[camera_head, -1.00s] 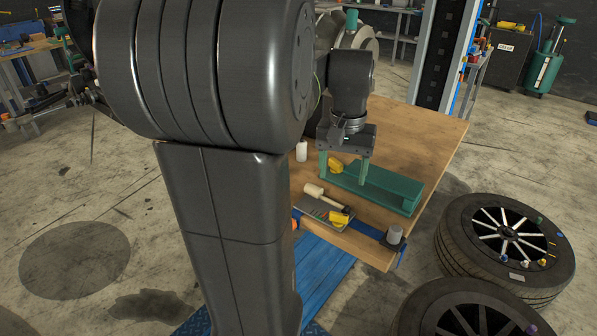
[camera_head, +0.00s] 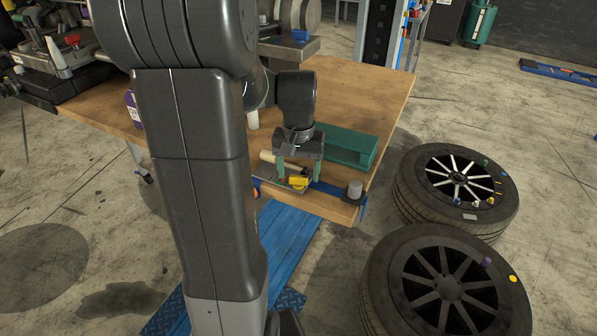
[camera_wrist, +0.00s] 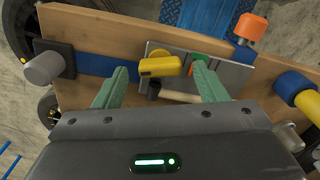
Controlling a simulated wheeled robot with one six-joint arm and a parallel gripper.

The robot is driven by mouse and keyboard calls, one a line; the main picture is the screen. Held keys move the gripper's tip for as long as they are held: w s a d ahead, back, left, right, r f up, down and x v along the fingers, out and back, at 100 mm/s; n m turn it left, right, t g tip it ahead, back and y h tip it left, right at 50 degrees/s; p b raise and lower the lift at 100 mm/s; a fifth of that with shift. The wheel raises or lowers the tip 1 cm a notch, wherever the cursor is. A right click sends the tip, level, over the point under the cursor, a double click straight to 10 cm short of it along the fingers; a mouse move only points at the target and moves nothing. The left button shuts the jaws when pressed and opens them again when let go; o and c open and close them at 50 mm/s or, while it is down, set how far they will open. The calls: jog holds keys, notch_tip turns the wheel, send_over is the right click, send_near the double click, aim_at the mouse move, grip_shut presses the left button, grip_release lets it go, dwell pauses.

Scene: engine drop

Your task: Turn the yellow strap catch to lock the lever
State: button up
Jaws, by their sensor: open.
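The yellow strap catch (camera_head: 299,183) lies near the front edge of the wooden bench; it also shows in the wrist view (camera_wrist: 160,66), on a grey plate (camera_wrist: 225,72). A blue strap (camera_head: 328,188) runs beside it along the bench edge. My gripper (camera_head: 299,173) is open and empty above the catch. In the wrist view its green fingers (camera_wrist: 160,72) reach to either side of the catch, apart from it. I cannot tell how high they are above it. I cannot make out which part is the lever.
A tan cylinder with a dark end (camera_wrist: 182,96) lies close to the catch, between my fingers in the wrist view. A green channel block (camera_head: 350,148) lies behind. A grey cylinder (camera_head: 355,189) stands at the bench corner. Wheels (camera_head: 445,285) lie on the floor at right.

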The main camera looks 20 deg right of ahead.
jog(key=shift+f, duration=0.35)
jog(key=c, duration=1)
jog(key=shift+m+p, duration=0.4)
jog(key=shift+m, duration=1.5)
jog(key=o, duration=1)
jog(key=shift+r, duration=0.15)
